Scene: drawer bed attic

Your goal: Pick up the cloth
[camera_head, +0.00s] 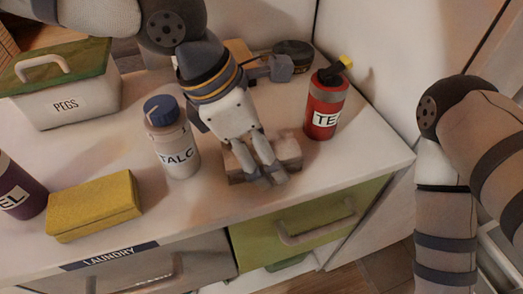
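A folded, brownish-pink cloth (290,150) appears to lie on the white top near its front edge, right of the talc bottle. My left gripper (262,176) comes down from above, with its pale fingers over the cloth and covering part of it. The fingers look close together, but I cannot tell whether they pinch any fabric. My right arm stands at the right, beside the cabinet. Its gripper is outside the picture.
The talc bottle (172,140) stands close left of my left gripper. A red bottle (325,105) stands to its right. A yellow sponge-like block (95,206), a purple bottle (18,188) and a pegs box (65,98) are farther left. A green drawer (300,222) is below.

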